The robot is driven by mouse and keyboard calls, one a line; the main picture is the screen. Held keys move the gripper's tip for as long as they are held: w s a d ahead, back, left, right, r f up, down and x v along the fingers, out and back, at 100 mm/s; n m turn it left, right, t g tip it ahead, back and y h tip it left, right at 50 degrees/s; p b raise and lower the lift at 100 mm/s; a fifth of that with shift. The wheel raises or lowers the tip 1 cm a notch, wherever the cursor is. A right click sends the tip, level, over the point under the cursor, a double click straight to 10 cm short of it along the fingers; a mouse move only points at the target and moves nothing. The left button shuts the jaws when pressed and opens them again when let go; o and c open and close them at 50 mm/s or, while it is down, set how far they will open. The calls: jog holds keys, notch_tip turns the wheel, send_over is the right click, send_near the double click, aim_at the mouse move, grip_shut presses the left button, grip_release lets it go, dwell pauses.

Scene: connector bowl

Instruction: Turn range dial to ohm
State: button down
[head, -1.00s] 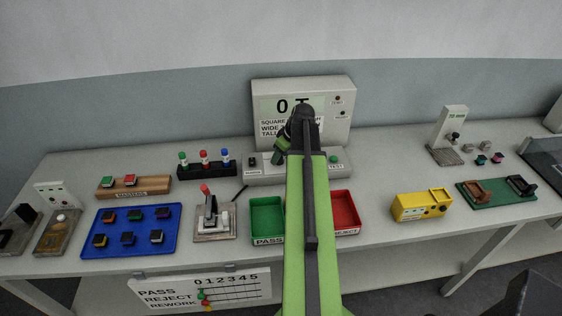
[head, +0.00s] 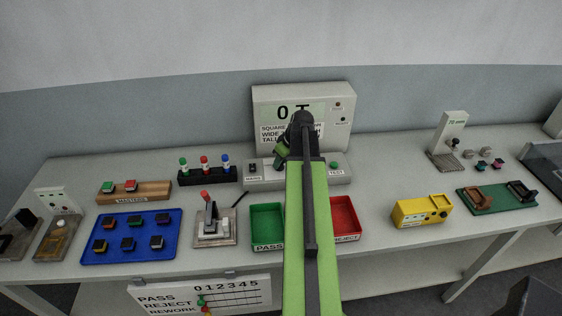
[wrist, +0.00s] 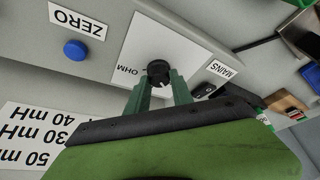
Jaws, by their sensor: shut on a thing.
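In the wrist view the black range dial (wrist: 157,70) sits on a white plate (wrist: 150,38) of the grey tester. The word OHM (wrist: 128,70) is printed upside down just left of the dial. My gripper (wrist: 160,83) has its two green fingers on either side of the dial and is shut on it. I cannot clearly tell which way the dial's pointer faces. In the head view my gripper (head: 281,157) is at the front of the tester (head: 348,112), and my arm hides the dial and part of the display.
Near the dial are a blue ZERO button (wrist: 75,50) and a black MAINS switch (wrist: 204,90). In the head view a green PASS tray (head: 267,222) and a red REJECT tray (head: 345,215) stand in front. A toggle fixture (head: 210,226) is left of them.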

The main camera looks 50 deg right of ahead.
jog(key=m, duration=0.2)
jog(key=m+h, duration=0.1)
jog(key=m, duration=0.1)
jog(key=m+h, duration=0.1)
jog(key=m, duration=0.1)
jog(key=shift+a+m+g, duration=0.25)
jog(key=shift+m+g, duration=0.05)
jog(key=m+g+h, duration=0.1)
jog(key=m, duration=0.2)
jog(key=shift+w+m, duration=0.1)
jog(key=shift+m, duration=0.3)
jog(key=m, duration=0.1)
jog(key=m+g+h, duration=0.1)
jog(key=m, duration=0.1)
jog(key=shift+w+a+m, duration=0.1)
jog(key=shift+w+m, duration=0.05)
jog(key=shift+m, duration=0.15)
jog(key=m+g, duration=0.1)
jog(key=m, duration=0.1)
jog(key=m+g, duration=0.1)
jog(key=m, duration=0.2)
jog(key=shift+w+h, duration=0.15)
jog(key=shift+h, duration=0.15)
jog(key=shift+m+g, duration=0.9)
jog(key=shift+m, duration=1.1)
jog(key=c, duration=1.1)
grip_release()
